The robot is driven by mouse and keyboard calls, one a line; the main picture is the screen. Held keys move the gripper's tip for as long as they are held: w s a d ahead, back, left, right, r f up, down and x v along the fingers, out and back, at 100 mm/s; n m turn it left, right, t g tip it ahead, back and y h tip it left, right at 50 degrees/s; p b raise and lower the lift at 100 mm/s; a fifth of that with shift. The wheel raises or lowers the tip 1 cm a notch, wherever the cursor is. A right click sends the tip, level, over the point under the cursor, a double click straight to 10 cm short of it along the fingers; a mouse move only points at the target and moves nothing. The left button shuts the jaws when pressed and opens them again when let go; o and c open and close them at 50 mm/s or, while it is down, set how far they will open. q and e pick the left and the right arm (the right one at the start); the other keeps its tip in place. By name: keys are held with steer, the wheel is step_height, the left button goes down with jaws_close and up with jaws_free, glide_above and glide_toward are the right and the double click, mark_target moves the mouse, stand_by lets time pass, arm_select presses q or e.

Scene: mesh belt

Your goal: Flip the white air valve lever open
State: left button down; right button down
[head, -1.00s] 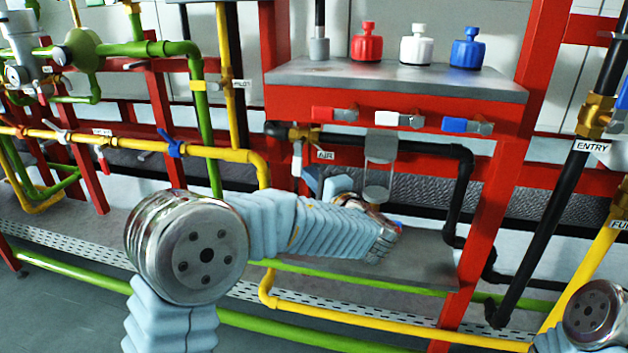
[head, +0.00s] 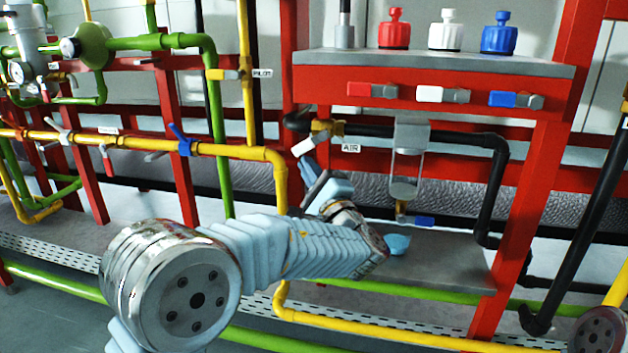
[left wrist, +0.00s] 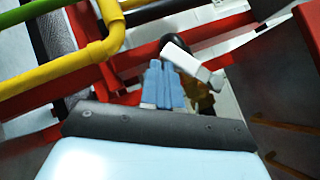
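The white air valve lever (head: 309,145) sits on a brass valve (head: 328,127) beside the AIR label (head: 351,148). It slants down to the left. In the left wrist view the white lever (left wrist: 192,65) slants across just right of my fingertips; I cannot tell whether they touch. My left gripper (head: 317,178) points up just below the lever, partly hidden by my own arm. In the left wrist view its light blue fingers (left wrist: 163,68) are together with nothing seen between them. My right gripper is out of view.
A red frame holds a shelf (head: 440,62) with red, white and blue knobs on top. Red, white and blue levers (head: 445,94) line its front. A yellow pipe (head: 235,152) runs left of the air valve. A black pipe (head: 420,134) runs right.

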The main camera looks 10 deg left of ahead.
arm_select(q)
steer(key=shift+a+r+b, duration=0.65)
steer(key=shift+a, duration=0.25)
steer(key=shift+a+r+b, duration=0.6)
steer(key=shift+a, duration=0.25)
steer(key=shift+r, duration=0.15)
steer(key=s+d+f+b, duration=0.1)
steer(key=s+f+b, duration=0.2)
steer(key=s+f, duration=0.4)
step_height(320, 180, down, 4)
steer(key=shift+f, duration=0.1)
